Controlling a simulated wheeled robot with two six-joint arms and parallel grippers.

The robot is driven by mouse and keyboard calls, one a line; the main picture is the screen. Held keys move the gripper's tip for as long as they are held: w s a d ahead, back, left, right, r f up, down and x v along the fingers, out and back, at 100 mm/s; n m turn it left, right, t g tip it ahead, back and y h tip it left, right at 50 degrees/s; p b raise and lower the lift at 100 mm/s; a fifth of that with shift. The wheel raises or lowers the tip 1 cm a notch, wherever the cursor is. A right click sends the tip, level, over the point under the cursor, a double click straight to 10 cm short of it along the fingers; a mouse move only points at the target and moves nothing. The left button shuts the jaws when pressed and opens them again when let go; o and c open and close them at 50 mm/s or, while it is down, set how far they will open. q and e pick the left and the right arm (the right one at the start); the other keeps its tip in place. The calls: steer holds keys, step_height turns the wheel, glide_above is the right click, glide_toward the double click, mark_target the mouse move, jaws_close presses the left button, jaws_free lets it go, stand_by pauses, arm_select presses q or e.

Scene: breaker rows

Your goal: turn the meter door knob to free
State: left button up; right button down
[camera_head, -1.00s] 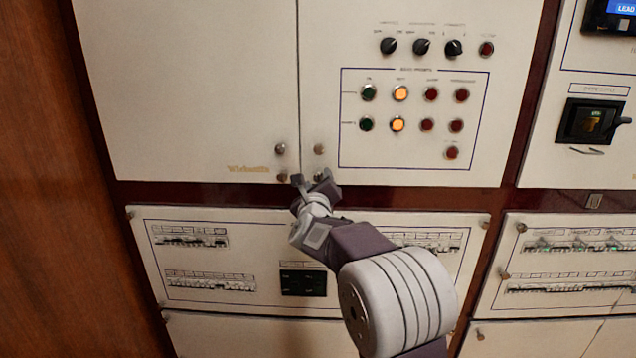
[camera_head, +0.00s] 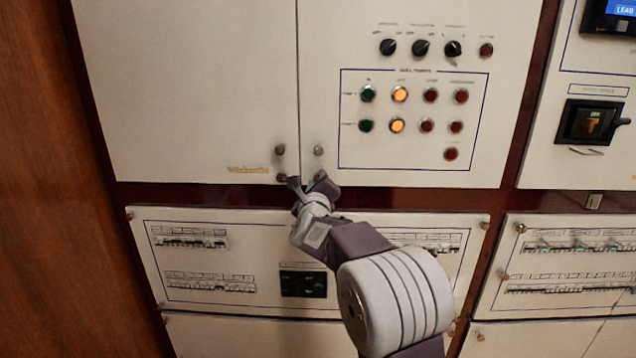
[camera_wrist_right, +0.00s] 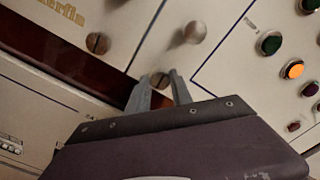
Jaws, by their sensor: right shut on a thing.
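A small slotted metal knob (camera_wrist_right: 160,80) sits at the lower left corner of the white door with switches and lamps (camera_head: 420,178). In the wrist view it lies between the two grey fingertips of my right gripper (camera_wrist_right: 160,76), which is shut on it. The fingers partly cover the knob, and its slot angle is hard to tell. In the head view, my right gripper (camera_head: 308,182) reaches up to the cabinet's lower edge, and its fingers partly hide the knob. My left gripper is not in view.
The neighbouring door has its own slotted knob (camera_wrist_right: 98,43). A round knob (camera_wrist_right: 195,32) is just above the gripped one. A breaker panel (camera_head: 240,295) lies below, behind my right arm. Rotary switches (camera_head: 421,47) and lamps (camera_head: 400,94) are up and right.

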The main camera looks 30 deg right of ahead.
steer(key=shift+f+n+p, duration=0.1)
steer(key=shift+n+p, duration=2.3)
steer(key=shift+n, duration=5.8)
steer(key=c, duration=1.1)
jaws_free()
steer(key=shift+c, duration=0.2)
